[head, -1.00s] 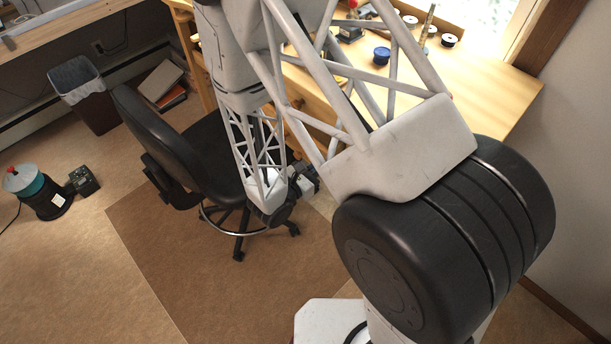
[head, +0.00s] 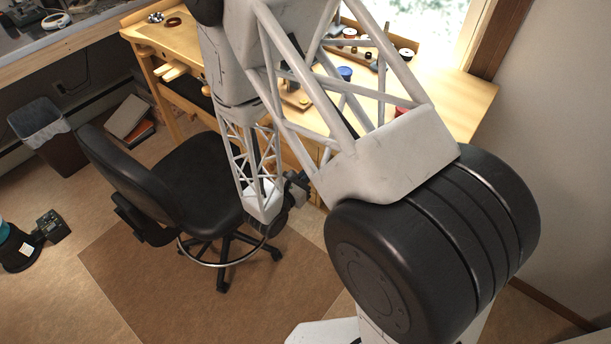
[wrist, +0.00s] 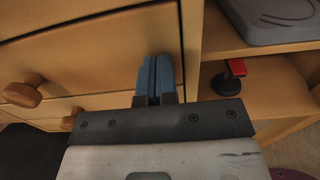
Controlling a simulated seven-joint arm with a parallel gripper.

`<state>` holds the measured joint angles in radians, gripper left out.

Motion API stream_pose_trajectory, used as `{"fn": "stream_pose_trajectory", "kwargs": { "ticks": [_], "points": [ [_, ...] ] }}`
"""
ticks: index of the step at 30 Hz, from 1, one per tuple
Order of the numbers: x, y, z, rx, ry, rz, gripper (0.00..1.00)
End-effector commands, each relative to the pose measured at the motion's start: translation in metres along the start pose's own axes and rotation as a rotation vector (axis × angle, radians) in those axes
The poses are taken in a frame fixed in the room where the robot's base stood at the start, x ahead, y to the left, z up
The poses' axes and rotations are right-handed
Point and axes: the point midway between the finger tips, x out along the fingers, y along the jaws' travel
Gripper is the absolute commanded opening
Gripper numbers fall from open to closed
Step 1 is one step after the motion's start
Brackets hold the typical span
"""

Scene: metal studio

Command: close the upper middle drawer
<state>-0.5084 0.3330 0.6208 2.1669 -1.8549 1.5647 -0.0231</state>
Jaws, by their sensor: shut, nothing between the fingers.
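A wooden drawer front (wrist: 95,65) with a round wooden knob (wrist: 22,93) fills the upper left of the wrist view. A second drawer front with its own knob (wrist: 70,119) is below it. I cannot tell how far either drawer stands out. My gripper (wrist: 155,60) has its blue fingers together and empty, with the tips in front of the upper drawer front, near its right end and right of the knob. Whether they touch the wood is unclear. In the head view my arm hides most of the drawers under the wooden workbench (head: 455,95).
A black chair (head: 185,185) stands left of my arm. A bin (head: 48,140) is farther left. Floor in front of the chair is clear.

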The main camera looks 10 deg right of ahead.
Motion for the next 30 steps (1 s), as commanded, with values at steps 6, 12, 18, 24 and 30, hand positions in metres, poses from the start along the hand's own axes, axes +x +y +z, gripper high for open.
{"fn": "stream_pose_trajectory", "kwargs": {
  "ticks": [6,12,18,24,30],
  "points": [
    [0.007,0.002,0.001,0.008,0.0,-0.012,0.0],
    [0.002,0.003,0.002,0.009,-0.001,-0.011,0.0],
    [-0.013,0.003,0.001,0.007,-0.001,-0.006,0.0],
    [-0.033,0.002,0.001,0.003,-0.001,0.0,0.0],
    [-0.053,0.002,0.001,0.001,-0.002,0.002,0.0]
  ]
}}
